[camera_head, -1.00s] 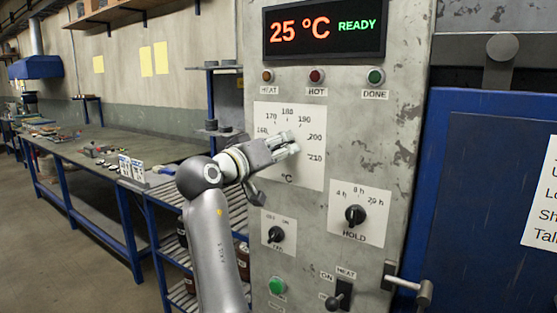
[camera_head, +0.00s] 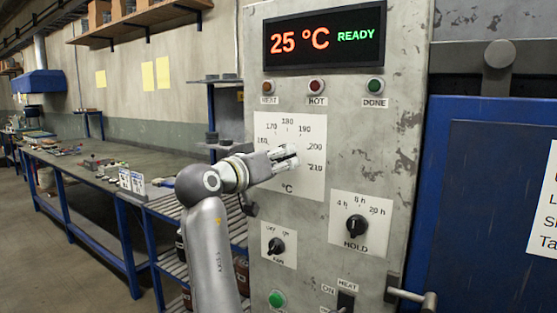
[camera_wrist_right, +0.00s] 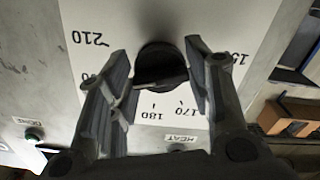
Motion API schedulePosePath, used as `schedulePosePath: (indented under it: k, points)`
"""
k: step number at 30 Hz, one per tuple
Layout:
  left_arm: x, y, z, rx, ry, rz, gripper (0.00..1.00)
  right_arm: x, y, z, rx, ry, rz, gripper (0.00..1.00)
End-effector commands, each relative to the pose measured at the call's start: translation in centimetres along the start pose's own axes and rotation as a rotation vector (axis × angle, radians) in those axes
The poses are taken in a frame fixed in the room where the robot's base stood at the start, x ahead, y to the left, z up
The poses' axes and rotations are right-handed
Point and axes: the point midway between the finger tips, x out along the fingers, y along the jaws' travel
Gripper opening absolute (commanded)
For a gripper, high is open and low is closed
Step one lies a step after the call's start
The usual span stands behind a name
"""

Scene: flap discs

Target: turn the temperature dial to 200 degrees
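In the head view my right gripper (camera_head: 288,157) is in front of the plate and hides the dial. In the right wrist view the dial's black knob (camera_wrist_right: 160,66) shows, with the scale upside down. The two fingers of my right gripper (camera_wrist_right: 157,75) are spread, one on each side of the knob; I cannot tell whether they touch it. The knob's pointer is not clear. The display (camera_head: 325,36) reads 25 °C READY. My left gripper is not in view.
Below the plate are the HOLD knob (camera_head: 356,226), the FAN knob (camera_head: 276,246) and a green button (camera_head: 277,298). A lever handle (camera_head: 412,296) juts out at the panel's lower right, near a blue door (camera_head: 480,210). A workbench (camera_head: 110,170) stands to the left.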

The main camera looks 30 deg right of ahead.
Motion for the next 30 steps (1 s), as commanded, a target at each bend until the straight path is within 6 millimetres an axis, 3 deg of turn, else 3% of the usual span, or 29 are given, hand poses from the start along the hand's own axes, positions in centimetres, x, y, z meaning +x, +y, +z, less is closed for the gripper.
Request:
schedulePosePath:
  k: [1, 4, 14, 30]
  points:
    - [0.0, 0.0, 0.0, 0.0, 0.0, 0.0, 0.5, 0.0, -0.1, 0.2, -0.003, -0.003, -0.002, 0.54]
    - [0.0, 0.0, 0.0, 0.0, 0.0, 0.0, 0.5, 0.0, -0.1, 0.1, -0.002, 0.0, -0.001, 0.67]
    - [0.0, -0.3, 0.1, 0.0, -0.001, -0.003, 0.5, -0.1, 0.0, -0.1, -0.001, 0.004, 0.0, 0.67]
    - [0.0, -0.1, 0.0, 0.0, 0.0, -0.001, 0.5, -7.2, -0.1, 0.0, -0.002, 0.003, -0.002, 0.67]
